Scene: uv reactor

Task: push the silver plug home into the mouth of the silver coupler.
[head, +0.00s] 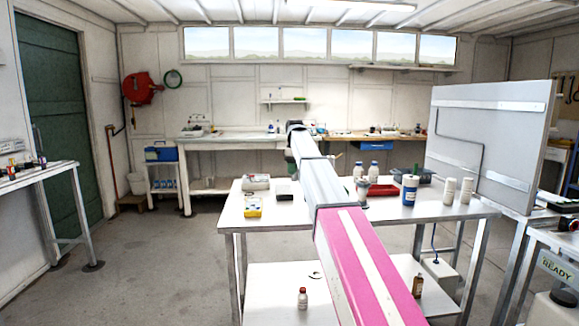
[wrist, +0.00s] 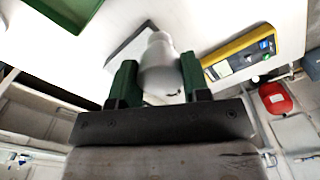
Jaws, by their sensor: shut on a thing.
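My gripper (wrist: 158,68) has two green fingers, shut on a pale silver, rounded piece, which I take to be the silver plug (wrist: 160,58). The plug's narrower end points away from the wrist, above the white table. In the head view my arm stretches over the table, and the plug cannot be made out there. A small silver fitting (head: 363,192), possibly the silver coupler, stands on the table just right of my arm. I cannot make out its mouth. No coupler can be clearly told in the wrist view.
The white table (head: 453,209) holds a yellow instrument (head: 254,207), a dark box (head: 284,191), a red tray (head: 383,190), a blue-banded cup (head: 409,190) and white bottles (head: 449,190). The yellow instrument also shows in the wrist view (wrist: 238,55), with a green tray (wrist: 68,10).

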